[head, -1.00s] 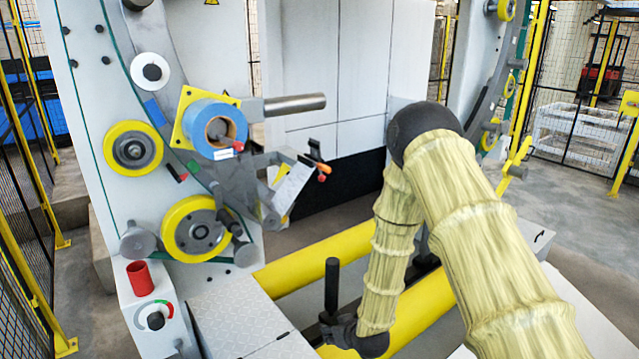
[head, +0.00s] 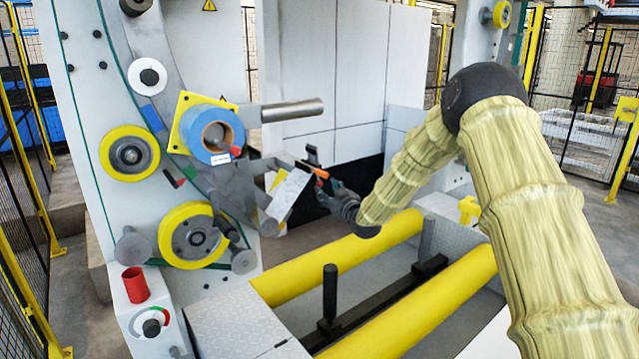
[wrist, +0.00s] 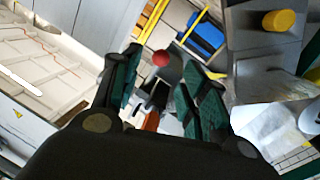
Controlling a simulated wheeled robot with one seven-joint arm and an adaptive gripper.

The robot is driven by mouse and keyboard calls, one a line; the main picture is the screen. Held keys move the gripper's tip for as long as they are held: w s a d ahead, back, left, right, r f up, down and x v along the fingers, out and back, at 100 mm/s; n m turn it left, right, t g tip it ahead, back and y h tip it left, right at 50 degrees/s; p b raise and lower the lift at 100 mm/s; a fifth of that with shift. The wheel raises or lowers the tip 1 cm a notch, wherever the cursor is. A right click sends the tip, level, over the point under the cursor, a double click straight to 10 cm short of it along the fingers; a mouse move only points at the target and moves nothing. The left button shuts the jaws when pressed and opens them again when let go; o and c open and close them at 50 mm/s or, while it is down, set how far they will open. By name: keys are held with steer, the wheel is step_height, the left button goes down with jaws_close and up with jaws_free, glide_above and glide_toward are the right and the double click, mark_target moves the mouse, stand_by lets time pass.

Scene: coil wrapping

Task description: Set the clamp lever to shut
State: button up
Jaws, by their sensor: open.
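The clamp lever has an orange-red handle (head: 321,172) at the right end of the grey wrapping-arm assembly, below the steel spindle. My gripper (head: 335,187) comes from the right, with its tips close to this handle in the head view. In the wrist view my gripper (wrist: 160,88) is open, its two dark green fingers apart. A red ball (wrist: 161,58) shows between the fingers, with a brown-orange piece (wrist: 152,121) nearer the palm. I cannot tell whether either finger touches the lever. The lever's pivot is hard to make out.
A blue tape roll (head: 209,134) sits on the machine's ring above left of the lever. The steel spindle (head: 292,110) sticks out above my gripper. A white plate (head: 288,192) hangs just left of the handle. Yellow rollers (head: 410,310) and a black post (head: 330,290) lie below.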

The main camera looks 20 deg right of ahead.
mark_target(321, 185)
steer(key=shift+w+a+p, duration=0.15)
steer(key=shift+w+p, duration=0.2)
steer(key=shift+w, duration=0.8)
steer(key=shift+w+a+p, duration=0.2)
steer(key=shift+w+p, duration=0.1)
steer(key=shift+w, duration=0.9)
steer(key=shift+w+a+p, duration=0.15)
steer(key=shift+w+p, duration=0.2)
steer(key=shift+w, duration=0.8)
jaws_close()
